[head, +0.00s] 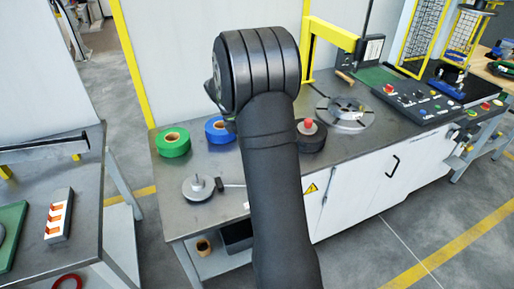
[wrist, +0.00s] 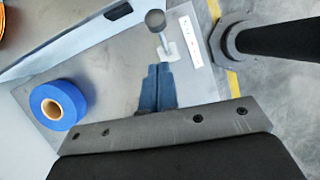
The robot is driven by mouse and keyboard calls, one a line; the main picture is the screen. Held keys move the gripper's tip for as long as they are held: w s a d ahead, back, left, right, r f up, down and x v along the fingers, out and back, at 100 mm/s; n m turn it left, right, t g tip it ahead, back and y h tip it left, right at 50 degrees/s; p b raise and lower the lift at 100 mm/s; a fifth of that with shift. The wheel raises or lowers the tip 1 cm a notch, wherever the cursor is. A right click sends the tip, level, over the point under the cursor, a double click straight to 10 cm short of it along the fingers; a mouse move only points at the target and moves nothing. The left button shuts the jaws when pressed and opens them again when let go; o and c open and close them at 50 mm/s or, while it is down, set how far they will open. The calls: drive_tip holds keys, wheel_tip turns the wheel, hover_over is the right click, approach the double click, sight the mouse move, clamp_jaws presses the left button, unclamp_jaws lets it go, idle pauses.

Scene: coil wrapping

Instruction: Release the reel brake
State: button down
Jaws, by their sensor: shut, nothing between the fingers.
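The reel brake lever shows in the wrist view as a dark ball knob (wrist: 155,18) on a thin rod, rising from a pale base plate (wrist: 168,51). In the head view a lever (head: 232,185) lies beside the grey spindle disc (head: 199,188); the rest of it passes behind my arm. My gripper (wrist: 159,70) is shut and empty, its blue-grey fingertips just short of the base plate in the picture. Whether they touch it I cannot tell. In the head view my gripper is hidden behind my arm.
A blue tape roll (wrist: 58,105) lies on the bench, left of my fingers in the wrist view. A white label strip (wrist: 190,41) lies near the bench edge. A green roll (head: 173,142) and a dark reel with a red knob (head: 311,134) flank my arm.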

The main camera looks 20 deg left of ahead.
drive_tip(key=w+v, duration=0.1)
drive_tip(key=v, duration=0.5)
drive_tip(key=shift+s+r, duration=0.2)
drive_tip(key=shift+s, duration=0.25)
drive_tip(key=shift+f, duration=0.1)
wheel_tip(320, 180, down, 11)
drive_tip(key=d+t+h, duration=0.2)
idle(0.3)
drive_tip(key=shift+s+d, duration=0.1)
drive_tip(key=shift+s, duration=0.05)
